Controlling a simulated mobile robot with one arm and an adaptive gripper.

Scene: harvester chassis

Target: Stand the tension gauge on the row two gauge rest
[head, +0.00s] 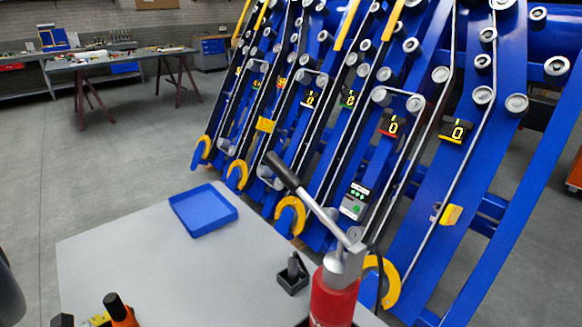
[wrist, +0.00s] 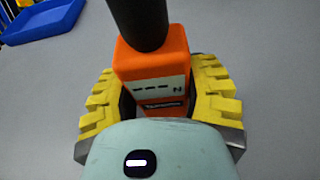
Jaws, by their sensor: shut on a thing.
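The tension gauge (wrist: 152,72) is orange with a pale display panel and a thick black cylindrical top. In the wrist view my gripper (wrist: 158,100) is shut on it, with ribbed yellow fingers on both sides. In the head view the gauge (head: 122,312) shows at the lower left edge, over or on the grey table; its base is out of frame. Part of my gripper (head: 98,320) shows beside it. Yellow blocks sit on the blue row frames, one at the right (head: 452,215) and one further left (head: 265,125). I cannot tell which is the row two gauge rest.
The grey table (head: 110,250) carries a blue tray (head: 203,210), a small black holder (head: 292,278) and a red device with a long lever (head: 335,300). Slanted blue row frames (head: 425,170) with belts, rollers and yellow hooks (head: 290,215) stand behind. Open floor lies left.

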